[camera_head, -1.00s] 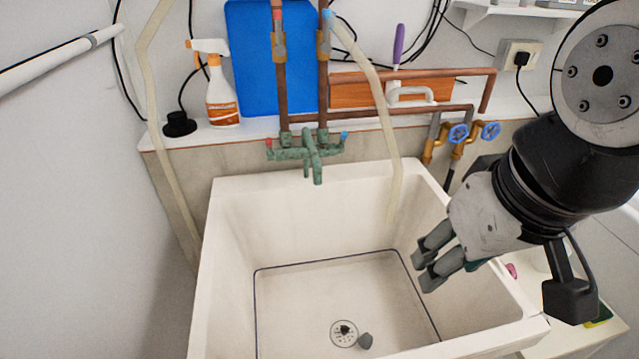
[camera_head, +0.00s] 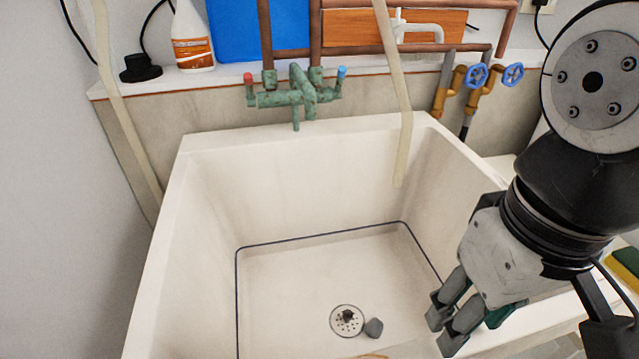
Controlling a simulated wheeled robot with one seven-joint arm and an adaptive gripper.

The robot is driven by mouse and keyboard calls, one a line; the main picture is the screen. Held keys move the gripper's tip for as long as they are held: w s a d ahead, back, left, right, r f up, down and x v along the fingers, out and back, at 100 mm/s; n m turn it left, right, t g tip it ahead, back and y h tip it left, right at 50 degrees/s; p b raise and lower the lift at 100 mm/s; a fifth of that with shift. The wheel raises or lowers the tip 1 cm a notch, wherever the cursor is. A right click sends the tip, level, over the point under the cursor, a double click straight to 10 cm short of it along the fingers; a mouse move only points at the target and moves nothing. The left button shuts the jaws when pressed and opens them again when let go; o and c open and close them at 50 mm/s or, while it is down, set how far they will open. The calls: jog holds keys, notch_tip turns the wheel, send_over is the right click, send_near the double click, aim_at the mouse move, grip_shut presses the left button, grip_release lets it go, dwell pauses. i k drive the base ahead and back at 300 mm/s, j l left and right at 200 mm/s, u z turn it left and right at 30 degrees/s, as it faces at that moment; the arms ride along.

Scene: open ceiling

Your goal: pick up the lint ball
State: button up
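A small dark grey lump (camera_head: 374,327), which looks like the lint ball, lies on the sink floor just right of the round drain (camera_head: 347,320). My gripper (camera_head: 441,328) is in the lower right of the head view, to the right of the lump and apart from it. Its two fingers point down and left. They look close together, but the angle does not show how far they are parted. I see nothing held between them.
The deep cream sink (camera_head: 165,250) has high walls around the lump. A pale hose (camera_head: 398,110) hangs into it from the back right. A green tap (camera_head: 290,98) projects over the back rim. A dark smaller piece sits on the drain. A tan edge shows at the bottom.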

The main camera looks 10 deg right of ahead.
aim_at(374, 329)
jog(key=k, duration=0.2)
jog(key=k+j, duration=0.1)
jog(key=j, duration=0.85)
jog(key=j+z, duration=0.2)
jog(key=z, duration=1.45)
jog(key=i+j, duration=0.05)
